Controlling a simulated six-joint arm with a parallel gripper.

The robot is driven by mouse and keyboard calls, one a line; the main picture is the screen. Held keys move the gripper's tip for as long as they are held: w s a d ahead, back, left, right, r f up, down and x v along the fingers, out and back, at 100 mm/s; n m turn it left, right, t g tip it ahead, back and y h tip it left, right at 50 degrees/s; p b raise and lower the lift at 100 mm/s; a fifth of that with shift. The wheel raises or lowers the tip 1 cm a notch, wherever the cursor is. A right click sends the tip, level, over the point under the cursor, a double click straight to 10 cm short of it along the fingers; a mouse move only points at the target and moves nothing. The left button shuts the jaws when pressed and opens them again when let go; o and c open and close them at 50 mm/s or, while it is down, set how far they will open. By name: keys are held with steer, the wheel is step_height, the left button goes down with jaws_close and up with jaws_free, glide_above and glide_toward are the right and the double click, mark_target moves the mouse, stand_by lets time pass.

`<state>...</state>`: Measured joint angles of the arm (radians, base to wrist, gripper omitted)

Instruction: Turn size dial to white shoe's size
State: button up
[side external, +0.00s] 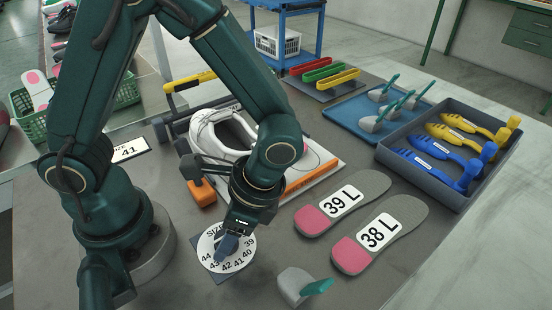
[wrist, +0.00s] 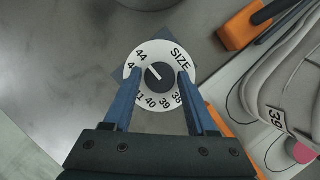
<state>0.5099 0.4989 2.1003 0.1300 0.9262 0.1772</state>
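The size dial is a white disc (side external: 215,261) with black numbers on a dark base; in the wrist view the disc (wrist: 169,49) shows "SIZE". Its dark knob (wrist: 160,77) has a white pointer line aimed up-left, close to 44. My gripper (wrist: 160,74) is open, with a blue finger on each side of the knob and visible gaps. The left finger covers part of the numbers around 42 and 43. The white shoe (side external: 222,132) lies on a light board behind my arm, partly hidden. A tag (wrist: 277,118) at the shoe reads 39.
An orange-and-dark tool (side external: 200,190) lies close behind the dial. Insoles marked 39 L (side external: 370,184) and 38 L (side external: 407,205) lie to the right. A card (side external: 128,150) reads 41. A grey tray (side external: 405,165) holds blue and yellow shoe forms.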

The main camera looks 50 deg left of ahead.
jaws_close()
steer(key=shift+n, duration=0.4)
steer(key=n+h, duration=0.1)
steer(key=n, duration=0.1)
steer(key=n+g, duration=0.1)
steer(key=n, duration=0.1)
steer(key=shift+w+a+n+h, duration=0.1)
steer(key=shift+n+h, duration=0.2)
steer(key=shift+h, duration=0.1)
steer(key=n+h, duration=0.1)
steer(key=n, duration=0.3)
steer(key=shift+a+h, duration=0.15)
steer(key=shift+h, duration=0.25)
steer(key=n, duration=0.2)
steer(key=n+h, duration=0.1)
steer(key=n, duration=0.2)
steer(key=shift+a+h, duration=0.1)
steer(key=shift+h, duration=0.2)
steer(key=n+t+h, duration=0.1)
steer(key=n, duration=0.3)
steer(key=shift+a, duration=0.1)
steer(key=shift+n, duration=0.3)
